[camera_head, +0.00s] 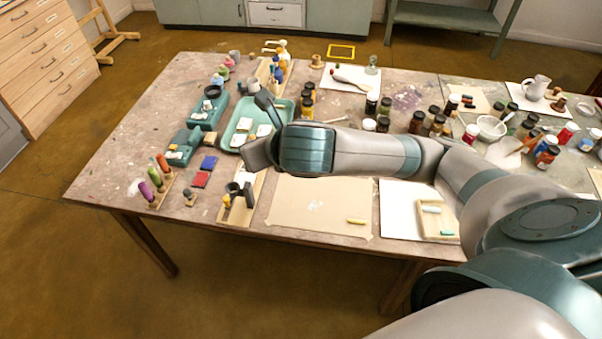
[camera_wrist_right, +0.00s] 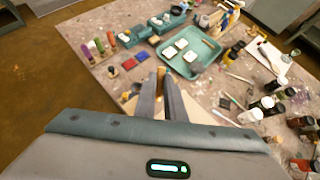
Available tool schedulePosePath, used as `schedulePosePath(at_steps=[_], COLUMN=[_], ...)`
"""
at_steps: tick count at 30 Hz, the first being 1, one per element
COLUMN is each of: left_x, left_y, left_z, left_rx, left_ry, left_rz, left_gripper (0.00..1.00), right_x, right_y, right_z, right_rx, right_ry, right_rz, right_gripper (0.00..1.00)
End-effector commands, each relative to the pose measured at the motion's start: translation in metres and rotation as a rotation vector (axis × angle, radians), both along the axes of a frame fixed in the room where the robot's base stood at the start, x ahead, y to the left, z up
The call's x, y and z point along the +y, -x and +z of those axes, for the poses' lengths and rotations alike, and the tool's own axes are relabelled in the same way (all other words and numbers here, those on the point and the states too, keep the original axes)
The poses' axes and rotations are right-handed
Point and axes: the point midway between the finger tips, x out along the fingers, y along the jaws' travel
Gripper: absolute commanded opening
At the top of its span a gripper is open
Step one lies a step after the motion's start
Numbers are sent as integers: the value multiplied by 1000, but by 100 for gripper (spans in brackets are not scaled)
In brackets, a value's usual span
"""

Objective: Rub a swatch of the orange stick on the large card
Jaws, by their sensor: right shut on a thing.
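My right gripper (camera_wrist_right: 161,78) is shut on a small orange-brown piece (camera_wrist_right: 161,71), seen at its fingertips in the wrist view; it looks like the orange stick, mostly hidden by the fingers. The large beige card (camera_head: 300,218) lies at the front middle of the table, its far part covered by my right arm in the head view. A faint pale mark and a yellow stick (camera_head: 356,221) are on it. I cannot tell how high the held piece is above the table. My left gripper is out of view.
A teal tray (camera_head: 229,134) with white pieces is beyond the hand. Upright coloured sticks (camera_head: 154,176) stand in a holder at left. A small stand (camera_head: 240,212) is left of the card. A wooden tray (camera_head: 427,231) lies at right. Jars (camera_head: 417,122) crowd the far side.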

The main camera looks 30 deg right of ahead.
Motion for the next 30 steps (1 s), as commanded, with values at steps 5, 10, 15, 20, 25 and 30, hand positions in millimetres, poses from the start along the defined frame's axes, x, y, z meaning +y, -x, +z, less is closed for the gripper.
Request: schedulePosePath(at_steps=[5, 10, 15, 20, 25, 30], left_x=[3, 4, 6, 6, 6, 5], left_y=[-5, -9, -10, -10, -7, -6], left_z=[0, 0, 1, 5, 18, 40], left_rx=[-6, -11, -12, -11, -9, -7], left_ry=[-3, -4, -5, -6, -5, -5], left_rz=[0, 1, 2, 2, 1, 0], left_gripper=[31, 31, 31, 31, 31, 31], right_x=[0, 0, 0, 1, 4, 6], right_y=[0, 0, 0, -3, -16, -38], right_z=[0, 0, 0, -1, -8, -25], right_rx=[0, 0, 0, 2, 4, 2], right_ry=[0, 0, 0, 0, -6, -11], right_rz=[0, 0, 0, 5, 32, 87], right_gripper=[2, 2, 2, 2, 2, 2])
